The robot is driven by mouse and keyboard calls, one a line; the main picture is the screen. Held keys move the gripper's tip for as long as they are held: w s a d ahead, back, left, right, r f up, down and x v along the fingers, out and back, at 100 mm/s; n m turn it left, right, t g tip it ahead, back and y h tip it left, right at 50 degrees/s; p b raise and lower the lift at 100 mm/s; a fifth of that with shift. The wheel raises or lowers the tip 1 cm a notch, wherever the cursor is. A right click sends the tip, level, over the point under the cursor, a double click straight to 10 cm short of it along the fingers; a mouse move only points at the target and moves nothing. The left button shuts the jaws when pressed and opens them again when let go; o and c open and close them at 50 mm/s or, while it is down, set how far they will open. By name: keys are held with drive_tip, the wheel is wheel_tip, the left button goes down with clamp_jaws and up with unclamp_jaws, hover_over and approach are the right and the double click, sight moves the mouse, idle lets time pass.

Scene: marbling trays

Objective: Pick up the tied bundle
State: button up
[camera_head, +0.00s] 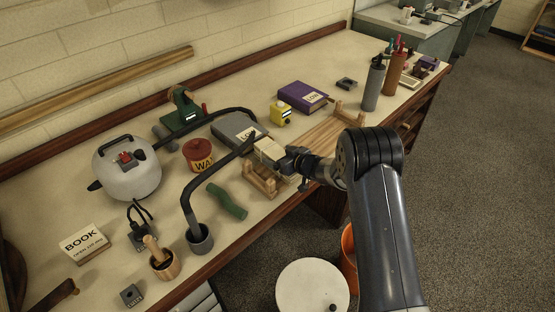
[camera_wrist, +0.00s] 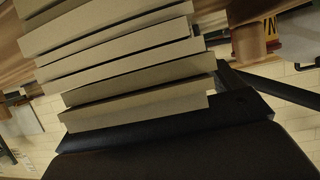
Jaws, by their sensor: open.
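A stack of pale, paper-like blocks (camera_head: 270,150), which I take to be the bundle, sits on a wooden cradle (camera_head: 262,184) near the front edge of the bench. The stack also fills the upper left of the wrist view (camera_wrist: 125,60), as several cream layers with slightly uneven edges. I cannot make out a tie around it. My gripper (camera_head: 283,160) is open and right at the stack, coming from the right. In the wrist view a dark finger lies close along the stack's edge. I cannot tell whether it touches. The other finger is not clear.
A grey book (camera_head: 238,128) lies just behind the stack, with a black curved tube near it. A green roll (camera_head: 228,201) lies to the left. Wooden slats (camera_head: 335,130) and a purple box (camera_head: 302,96) are behind and right. A white-lidded bucket (camera_head: 312,287) stands on the floor.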

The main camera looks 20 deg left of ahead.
drive_tip(key=shift+c, duration=0.4)
drive_tip(key=shift+r, duration=0.1)
drive_tip(key=c, duration=1.3)
drive_tip(key=shift+o, duration=0.2)
